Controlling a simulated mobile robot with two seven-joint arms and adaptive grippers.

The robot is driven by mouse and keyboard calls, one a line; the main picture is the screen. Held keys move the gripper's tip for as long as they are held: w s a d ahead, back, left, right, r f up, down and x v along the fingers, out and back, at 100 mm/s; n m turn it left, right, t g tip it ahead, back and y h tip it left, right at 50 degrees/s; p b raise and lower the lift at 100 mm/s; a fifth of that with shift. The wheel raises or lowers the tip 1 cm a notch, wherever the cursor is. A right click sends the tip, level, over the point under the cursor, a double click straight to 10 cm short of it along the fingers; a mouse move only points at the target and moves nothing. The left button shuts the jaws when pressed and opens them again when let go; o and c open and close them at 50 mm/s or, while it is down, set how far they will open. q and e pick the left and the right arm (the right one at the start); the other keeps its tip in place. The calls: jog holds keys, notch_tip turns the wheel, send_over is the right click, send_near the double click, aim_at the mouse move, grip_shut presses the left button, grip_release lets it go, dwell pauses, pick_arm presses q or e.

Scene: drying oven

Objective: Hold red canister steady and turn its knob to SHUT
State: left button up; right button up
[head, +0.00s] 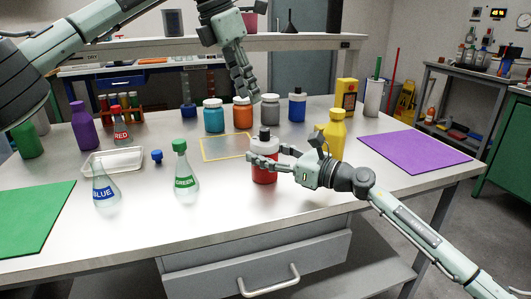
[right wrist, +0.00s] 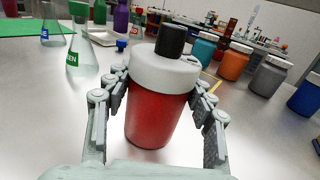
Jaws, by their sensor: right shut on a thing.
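The red canister (head: 265,172) stands upright on the metal table near its front middle. It has a white top and a black knob (head: 264,134). In the right wrist view the red canister (right wrist: 157,112) fills the middle, with its black knob (right wrist: 171,40) on top. My right gripper (head: 264,164) is shut on the red canister, one finger on each side of it. The knob's marking cannot be read. My left gripper (head: 249,88) hangs in the air above the table, behind and above the canister, apart from the knob. Its finger opening is not clear from this side.
A yellow outlined square (head: 226,147) lies behind the canister. Turquoise (head: 214,115), orange (head: 243,112), grey (head: 270,111) and blue (head: 297,106) jars stand behind it. A yellow bottle (head: 335,135) stands close on the right, a green-labelled flask (head: 186,172) on the left.

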pick_arm(q)
jog(key=shift+o, duration=0.4)
jog(key=s+d+f+n+g+h, duration=0.3)
jog(key=s+d+n+h, duration=0.55)
jog(key=d, duration=0.45)
jog(key=n+t+h, duration=0.3)
jog(key=n+t, duration=0.9)
jog(key=n, duration=1.7)
send_near(265, 134)
jog(key=w+d, duration=0.2)
jog(key=x, duration=1.1)
jog(key=shift+w+f, duration=0.15)
jog(key=shift+w, duration=0.3)
jog(key=shift+d+m+y, duration=0.15)
jog(key=shift+m+y, duration=0.1)
